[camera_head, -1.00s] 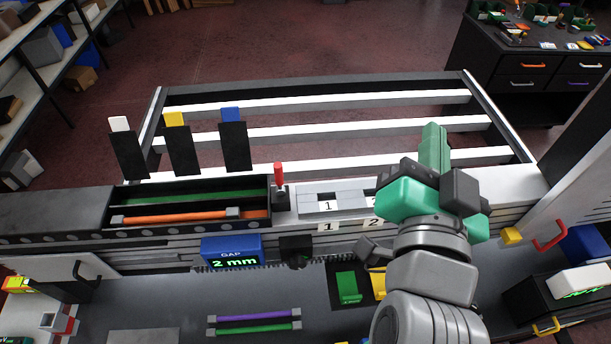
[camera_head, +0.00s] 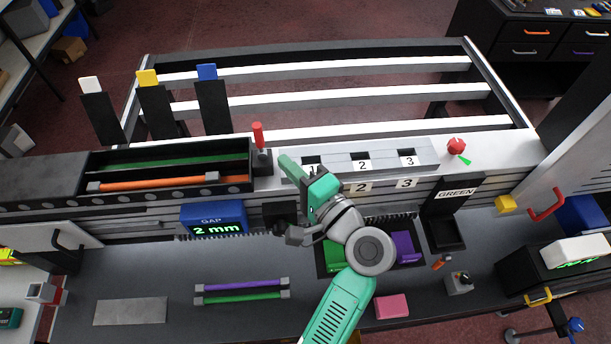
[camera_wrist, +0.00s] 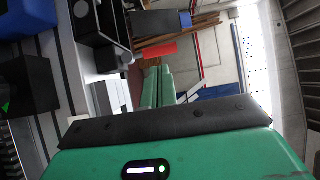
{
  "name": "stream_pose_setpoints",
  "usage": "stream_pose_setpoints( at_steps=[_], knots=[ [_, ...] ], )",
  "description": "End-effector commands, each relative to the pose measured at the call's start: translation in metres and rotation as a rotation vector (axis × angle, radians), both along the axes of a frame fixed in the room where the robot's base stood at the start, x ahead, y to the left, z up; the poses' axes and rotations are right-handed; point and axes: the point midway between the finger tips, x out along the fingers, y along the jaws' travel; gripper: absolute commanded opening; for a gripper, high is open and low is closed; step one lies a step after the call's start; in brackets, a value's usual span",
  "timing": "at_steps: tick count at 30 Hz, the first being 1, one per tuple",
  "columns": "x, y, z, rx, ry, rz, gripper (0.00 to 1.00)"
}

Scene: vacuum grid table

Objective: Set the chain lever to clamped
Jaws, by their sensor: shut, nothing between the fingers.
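The lever with a red handle (camera_head: 258,135) stands nearly upright on a small dark block at the right end of the black cable trough (camera_head: 170,158). No label on it is readable. In the wrist view its red handle (camera_wrist: 155,52) lies across the picture just beyond my fingertips. My gripper (camera_head: 288,163) is green, shut and empty. Its fingers point left and away from me, a little to the right of the lever's base. In the wrist view the two fingers (camera_wrist: 158,86) lie side by side. I cannot tell whether they touch the handle.
A numbered slot block (camera_head: 385,162) lies right of my gripper, with a red knob (camera_head: 456,146) beyond it. A blue gap display (camera_head: 214,218) reads 2 mm. White, yellow and blue tabs stand behind the trough. An orange bar (camera_head: 150,184) lies in the trough.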

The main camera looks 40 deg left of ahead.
Motion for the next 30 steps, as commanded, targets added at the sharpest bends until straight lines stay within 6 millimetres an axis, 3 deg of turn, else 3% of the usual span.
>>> stream_pose_setpoints(
  at_steps=[3, 10, 25, 30],
  knots=[
    [0.005, 0.025, 0.002, -0.001, 0.001, 0.003, 0.00],
    [0.013, 0.054, 0.002, 0.000, 0.001, 0.001, 0.00],
    [0.014, 0.061, 0.000, -0.003, -0.003, 0.000, 0.00],
    [0.006, 0.073, 0.002, -0.030, -0.029, 0.020, 0.00]
  ],
)
